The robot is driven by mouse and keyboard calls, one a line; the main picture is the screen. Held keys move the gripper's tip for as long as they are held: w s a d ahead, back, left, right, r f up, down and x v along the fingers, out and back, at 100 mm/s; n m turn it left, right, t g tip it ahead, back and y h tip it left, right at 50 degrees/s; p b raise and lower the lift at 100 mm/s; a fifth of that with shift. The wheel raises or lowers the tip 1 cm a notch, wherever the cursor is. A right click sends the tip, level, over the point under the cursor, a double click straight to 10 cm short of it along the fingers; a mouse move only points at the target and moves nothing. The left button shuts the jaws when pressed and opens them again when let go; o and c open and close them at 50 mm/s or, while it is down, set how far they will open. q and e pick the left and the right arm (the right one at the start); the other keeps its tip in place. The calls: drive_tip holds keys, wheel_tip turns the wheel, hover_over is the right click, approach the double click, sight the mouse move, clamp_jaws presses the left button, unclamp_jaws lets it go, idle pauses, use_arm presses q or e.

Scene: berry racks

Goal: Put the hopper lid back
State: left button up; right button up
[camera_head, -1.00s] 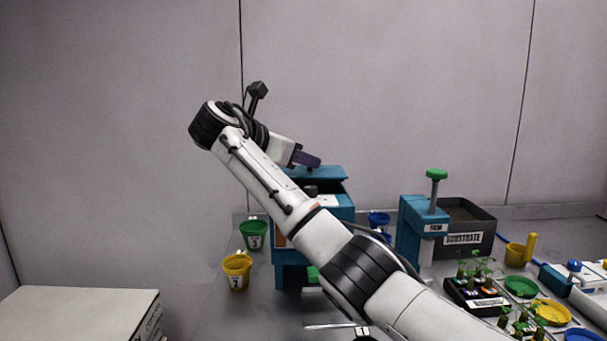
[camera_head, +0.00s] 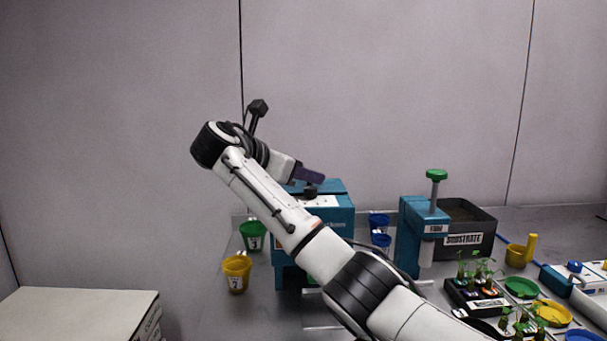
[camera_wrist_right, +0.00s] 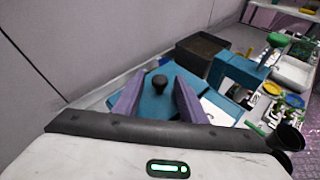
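The teal hopper (camera_head: 342,218) stands in the middle of the bench, partly hidden behind my right arm. Its teal lid (camera_head: 333,187) lies across its top, and the head view shows no clear gap under it. In the right wrist view the lid (camera_wrist_right: 152,108) has a black knob (camera_wrist_right: 159,84). My right gripper (camera_wrist_right: 159,92) is at the lid, with its purple fingers spread on either side of the knob and space showing on both sides. In the head view the right gripper (camera_head: 310,175) is just above the lid. My left gripper is not in view.
Green (camera_head: 252,236) and yellow (camera_head: 236,273) cups stand left of the hopper, blue cups (camera_head: 380,241) right of it. A teal press (camera_head: 410,235) and a dark substrate bin (camera_head: 480,236) stand further right, with seedling trays (camera_head: 460,300) nearer. A pale box (camera_head: 80,312) is at front left.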

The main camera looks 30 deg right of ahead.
drive_tip(key=b+v, duration=0.1)
drive_tip(key=v, duration=1.1)
